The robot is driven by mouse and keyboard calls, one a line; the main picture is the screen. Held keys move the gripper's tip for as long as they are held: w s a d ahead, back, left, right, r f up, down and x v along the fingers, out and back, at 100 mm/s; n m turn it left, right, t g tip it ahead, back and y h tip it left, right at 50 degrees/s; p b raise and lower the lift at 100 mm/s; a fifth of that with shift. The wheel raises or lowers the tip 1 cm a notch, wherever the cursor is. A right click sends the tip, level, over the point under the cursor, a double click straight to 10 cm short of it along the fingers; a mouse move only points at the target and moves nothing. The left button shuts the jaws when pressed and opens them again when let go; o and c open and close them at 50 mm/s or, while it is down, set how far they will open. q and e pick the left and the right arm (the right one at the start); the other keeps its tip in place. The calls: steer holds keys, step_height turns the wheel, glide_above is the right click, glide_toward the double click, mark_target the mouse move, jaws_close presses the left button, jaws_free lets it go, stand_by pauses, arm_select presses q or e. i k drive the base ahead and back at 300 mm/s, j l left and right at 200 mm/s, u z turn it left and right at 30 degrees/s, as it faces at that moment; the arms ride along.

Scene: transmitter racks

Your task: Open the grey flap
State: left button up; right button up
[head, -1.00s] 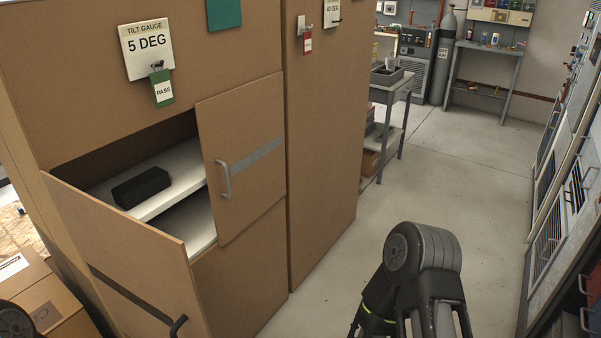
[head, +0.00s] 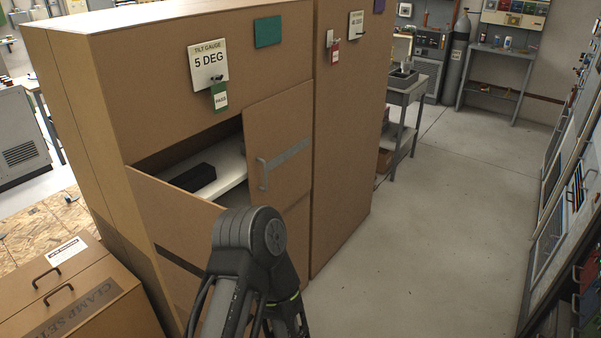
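I cannot make out a grey flap for certain. A tall brown cabinet (head: 100,110) stands at the left and centre. Its right door (head: 285,135) has a pale handle and a grey stripe. Its left door (head: 165,215) stands swung outward, with a dark stripe low on it. Between the doors, a white shelf (head: 232,166) holds a black block (head: 195,177). One of my arms, seemingly the left, rises from the bottom in front of the left door and hides part of it. Neither gripper's fingers show.
A brown box lettered CLAMP SET (head: 75,300) sits at the lower left. Grey racks (head: 565,200) line the right edge. A grey cart (head: 405,95) stands beyond the cabinet. The floor between cabinet and racks is clear.

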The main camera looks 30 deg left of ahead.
mark_target(277, 129)
steer(key=i+z, duration=0.1)
steer(key=i+l+u, duration=0.2)
steer(key=i, duration=0.15)
steer(key=i+u, duration=0.15)
steer(key=i, duration=0.2)
steer(key=i+l+u, duration=0.7)
steer(key=i, duration=0.05)
